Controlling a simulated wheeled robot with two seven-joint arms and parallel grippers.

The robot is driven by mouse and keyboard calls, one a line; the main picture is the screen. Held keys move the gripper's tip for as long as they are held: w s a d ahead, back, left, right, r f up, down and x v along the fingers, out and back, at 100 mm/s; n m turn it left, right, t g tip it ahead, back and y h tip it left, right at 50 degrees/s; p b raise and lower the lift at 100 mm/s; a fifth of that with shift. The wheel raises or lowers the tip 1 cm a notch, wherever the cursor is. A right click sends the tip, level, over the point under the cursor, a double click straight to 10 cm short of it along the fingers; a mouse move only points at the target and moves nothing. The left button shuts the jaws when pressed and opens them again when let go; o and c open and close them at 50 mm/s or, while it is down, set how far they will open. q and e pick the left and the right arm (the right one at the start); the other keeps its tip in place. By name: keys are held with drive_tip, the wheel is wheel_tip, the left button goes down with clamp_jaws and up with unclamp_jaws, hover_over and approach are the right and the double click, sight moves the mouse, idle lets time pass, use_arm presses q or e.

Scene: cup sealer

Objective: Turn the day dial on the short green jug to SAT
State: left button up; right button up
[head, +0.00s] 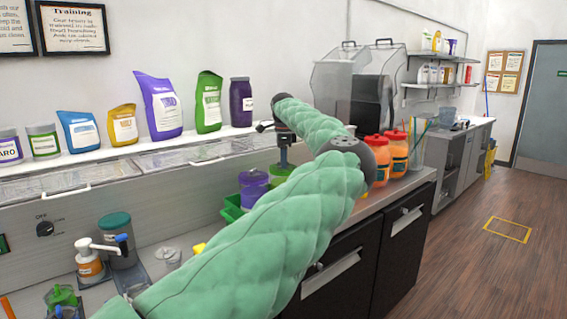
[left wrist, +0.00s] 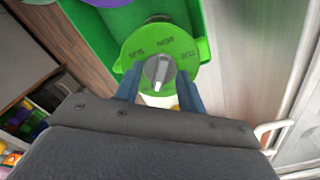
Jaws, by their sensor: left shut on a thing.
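The short green jug's lid (left wrist: 165,42) shows from above in the left wrist view, with day letters around its rim. MON reads at the top and TUE at the right; the left label looks like SUN. The grey dial knob (left wrist: 158,72) sits in the lid's middle. My left gripper (left wrist: 158,80) is over the lid, its blue fingers on either side of the knob, shut on it. In the head view my left gripper (head: 283,152) points down onto the green jug (head: 281,171), mostly hidden by my arm. SAT is not visible. My right gripper is out of view.
The jug stands in a green tray (head: 231,208) beside a purple-lidded jug (head: 252,187). Orange jars (head: 397,150) stand to the right along the counter. A pump bottle (head: 89,262) and a teal-lidded canister (head: 117,240) stand at the left. Bags line the shelf behind.

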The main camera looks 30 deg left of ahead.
use_arm(q)
drive_tip(key=m+b, duration=0.1)
drive_tip(key=m, duration=0.1)
drive_tip(key=shift+f+m, duration=0.1)
drive_tip(key=shift+m, duration=0.3)
drive_tip(key=m+b, duration=0.1)
drive_tip(key=m, duration=0.1)
drive_tip(key=shift+m, duration=0.3)
drive_tip(key=m, duration=0.2)
drive_tip(key=shift+m+b, duration=0.35)
drive_tip(key=shift+m, duration=0.05)
drive_tip(key=shift+m+b, duration=0.35)
drive_tip(key=shift+m, duration=1.75)
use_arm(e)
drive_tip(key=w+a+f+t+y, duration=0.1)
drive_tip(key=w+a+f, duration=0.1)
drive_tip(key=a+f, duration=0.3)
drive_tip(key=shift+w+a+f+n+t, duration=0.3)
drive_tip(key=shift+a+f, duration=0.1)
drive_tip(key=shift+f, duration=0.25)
use_arm(q)
drive_tip(key=shift+b, duration=0.3)
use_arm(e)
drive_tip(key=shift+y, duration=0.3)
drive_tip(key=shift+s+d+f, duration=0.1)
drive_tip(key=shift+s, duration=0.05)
